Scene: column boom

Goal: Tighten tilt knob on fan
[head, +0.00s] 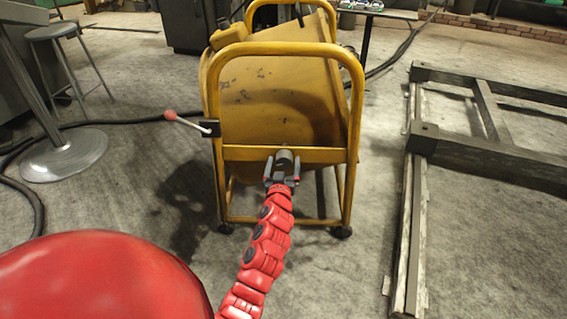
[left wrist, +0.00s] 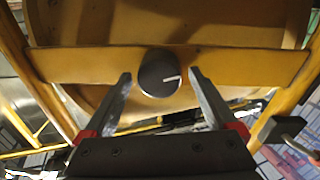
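The fan has a yellow tubular frame (head: 356,110) and a round yellow housing (head: 270,95). The tilt knob (head: 284,158) is a dark round knob on the frame's crossbar. In the left wrist view the knob (left wrist: 158,78) is black with a white mark pointing right. My left gripper (head: 283,170) is at the crossbar, right at the knob. In the left wrist view its fingers stand apart, one on each side of the knob, with gaps visible between fingers and knob. My right gripper is not in view.
A lever with a pinkish-red ball (head: 170,115) sticks out left from the frame. A stool (head: 55,32) and a round metal pedestal base (head: 64,155) stand at left. Dark beams (head: 490,150) lie at right. A black cable (head: 125,120) runs across the floor.

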